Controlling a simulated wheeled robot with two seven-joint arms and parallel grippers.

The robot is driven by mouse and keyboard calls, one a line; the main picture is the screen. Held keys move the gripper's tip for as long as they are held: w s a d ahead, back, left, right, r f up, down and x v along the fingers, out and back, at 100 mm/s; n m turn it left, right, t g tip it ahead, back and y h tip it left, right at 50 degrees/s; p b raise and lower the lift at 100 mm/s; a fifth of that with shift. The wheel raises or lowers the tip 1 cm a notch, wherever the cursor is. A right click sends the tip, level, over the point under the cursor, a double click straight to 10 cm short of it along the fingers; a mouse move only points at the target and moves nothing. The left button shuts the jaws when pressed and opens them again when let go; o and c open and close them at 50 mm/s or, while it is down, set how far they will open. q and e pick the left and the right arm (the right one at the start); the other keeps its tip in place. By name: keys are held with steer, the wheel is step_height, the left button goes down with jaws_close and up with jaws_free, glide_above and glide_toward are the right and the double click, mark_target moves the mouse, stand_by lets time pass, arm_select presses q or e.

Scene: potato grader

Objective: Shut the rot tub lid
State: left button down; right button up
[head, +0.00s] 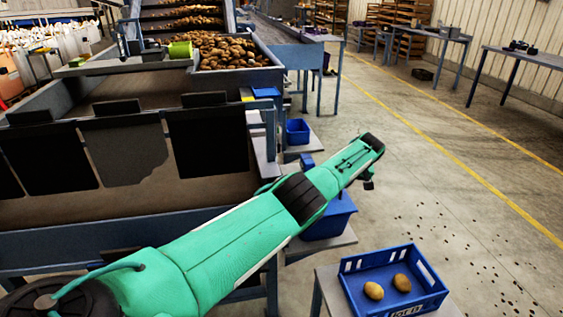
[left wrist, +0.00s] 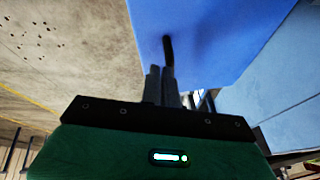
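A blue tub (head: 328,222), probably the rot tub, stands on a low stand beside the grader, partly hidden under my left arm. A small blue piece (head: 307,160) shows above the arm; I cannot tell whether it is the lid. In the left wrist view a broad blue panel (left wrist: 225,35) carries a dark bar-like handle (left wrist: 168,49). My left gripper (left wrist: 162,70) has its fingers close together, with the tips right by the handle's near end. No clear grasp shows, and contact is uncertain. My right gripper is out of view.
A blue crate (head: 395,280) with two potatoes stands on a table at the lower right. Another blue bin (head: 297,131) sits beyond my arm by the grader. The grader's frame (head: 130,218) fills the left. The floor to the right is open, with scattered dark specks.

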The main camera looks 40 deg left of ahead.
arm_select(q)
steer(key=shift+s+d+f, duration=0.1)
steer(key=shift+s+f, duration=0.05)
steer(key=shift+f, duration=0.1)
